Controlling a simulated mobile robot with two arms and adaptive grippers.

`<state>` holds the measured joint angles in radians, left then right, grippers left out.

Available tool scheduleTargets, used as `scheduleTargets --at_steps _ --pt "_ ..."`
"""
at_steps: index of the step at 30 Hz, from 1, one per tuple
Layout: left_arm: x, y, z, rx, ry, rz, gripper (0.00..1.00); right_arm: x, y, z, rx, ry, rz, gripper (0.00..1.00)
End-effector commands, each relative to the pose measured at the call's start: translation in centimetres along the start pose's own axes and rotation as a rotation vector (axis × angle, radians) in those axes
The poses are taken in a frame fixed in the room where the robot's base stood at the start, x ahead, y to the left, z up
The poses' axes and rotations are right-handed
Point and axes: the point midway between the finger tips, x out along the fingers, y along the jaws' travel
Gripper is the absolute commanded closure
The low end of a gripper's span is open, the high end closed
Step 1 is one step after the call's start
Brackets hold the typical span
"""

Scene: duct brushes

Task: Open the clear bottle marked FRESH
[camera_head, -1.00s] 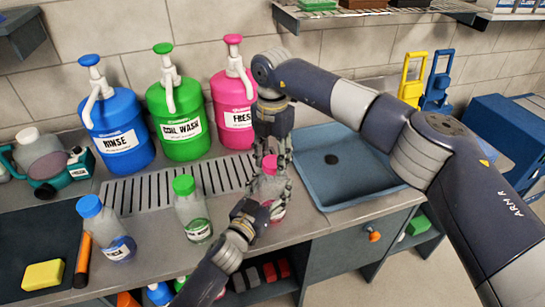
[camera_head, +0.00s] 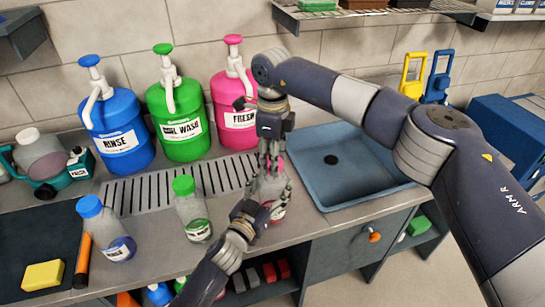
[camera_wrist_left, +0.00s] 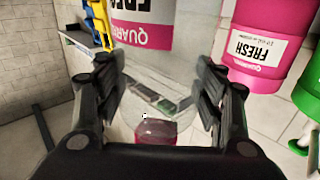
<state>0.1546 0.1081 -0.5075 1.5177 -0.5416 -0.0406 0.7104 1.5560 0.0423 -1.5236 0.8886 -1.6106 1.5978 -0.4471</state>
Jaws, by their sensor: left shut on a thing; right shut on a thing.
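The clear bottle (camera_head: 268,187) stands upright at the counter's front edge, left of the sink. My right gripper (camera_head: 271,166) points down from above and is shut on the pink cap (camera_head: 281,167), mostly hidden by the fingers. The cap also shows in the left wrist view (camera_wrist_left: 155,132). I cannot tell whether it is loose.
Blue (camera_head: 119,135), green (camera_head: 180,122) and pink (camera_head: 235,108) pump jugs stand behind a drain grate (camera_head: 170,188). A blue-capped bottle (camera_head: 107,230) and a green-capped bottle (camera_head: 191,210) stand to the left. The blue sink (camera_head: 345,175) lies right.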

Motion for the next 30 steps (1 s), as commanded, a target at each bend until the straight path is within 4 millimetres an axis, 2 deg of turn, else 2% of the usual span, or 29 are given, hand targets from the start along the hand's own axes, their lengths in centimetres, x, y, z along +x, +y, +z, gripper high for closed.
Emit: scheduleTargets --at_steps 24,30 --pt "-0.03 0.09 0.00 0.001 0.001 0.002 1.00 -0.17 -0.19 -0.02 -1.515 0.003 -0.004 0.88" --pt "-0.03 0.10 0.00 0.001 0.001 0.002 1.00 -0.18 -0.20 -0.02 -1.756 0.004 -0.004 0.88"
